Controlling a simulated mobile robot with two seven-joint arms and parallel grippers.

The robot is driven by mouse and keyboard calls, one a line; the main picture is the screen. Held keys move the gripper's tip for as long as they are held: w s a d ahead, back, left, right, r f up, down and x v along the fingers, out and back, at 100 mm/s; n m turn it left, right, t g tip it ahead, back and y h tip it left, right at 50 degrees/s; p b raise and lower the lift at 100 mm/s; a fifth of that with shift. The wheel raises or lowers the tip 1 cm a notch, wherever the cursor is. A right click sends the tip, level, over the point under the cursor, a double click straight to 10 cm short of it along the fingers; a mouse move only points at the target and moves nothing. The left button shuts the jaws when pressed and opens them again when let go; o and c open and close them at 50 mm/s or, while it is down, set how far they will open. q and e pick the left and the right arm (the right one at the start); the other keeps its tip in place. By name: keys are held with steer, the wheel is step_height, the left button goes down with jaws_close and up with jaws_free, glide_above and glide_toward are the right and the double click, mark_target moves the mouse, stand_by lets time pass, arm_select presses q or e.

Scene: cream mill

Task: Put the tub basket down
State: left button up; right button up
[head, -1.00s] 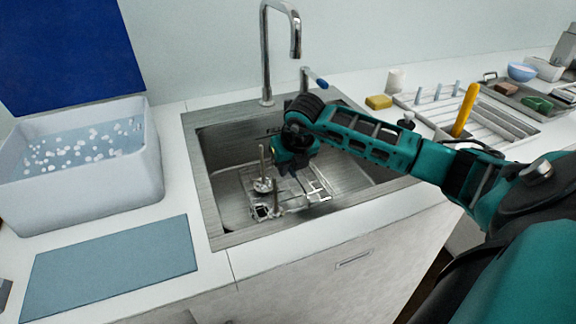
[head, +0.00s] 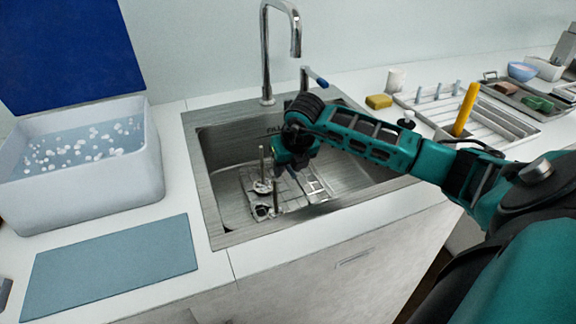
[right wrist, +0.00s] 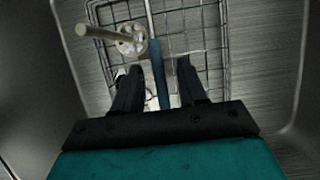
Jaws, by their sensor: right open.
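The tub basket (head: 318,183) is a wire basket low in the steel sink. In the right wrist view its wire grid (right wrist: 190,22) lies below my gripper, and its blue handle (right wrist: 158,75) stands between the two fingers. My right gripper (right wrist: 158,70) is open around the handle, with a gap visible at the right finger. In the head view this gripper (head: 290,165) is over the basket's back part, and its fingers are mostly hidden. A metal rod with a pierced round disc (right wrist: 130,40) is in the basket. My left gripper is out of view.
The sink (head: 222,185) has steel walls close around the basket, with a tall faucet (head: 265,50) behind. A white tub of water (head: 150,170) and a blue mat (head: 110,265) are left. A drying rack (head: 500,125) and yellow sponge (head: 379,101) are right.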

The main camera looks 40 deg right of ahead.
steer(key=v, duration=1.1)
steer(key=shift+s+r, duration=0.2)
steer(key=shift+r, duration=0.15)
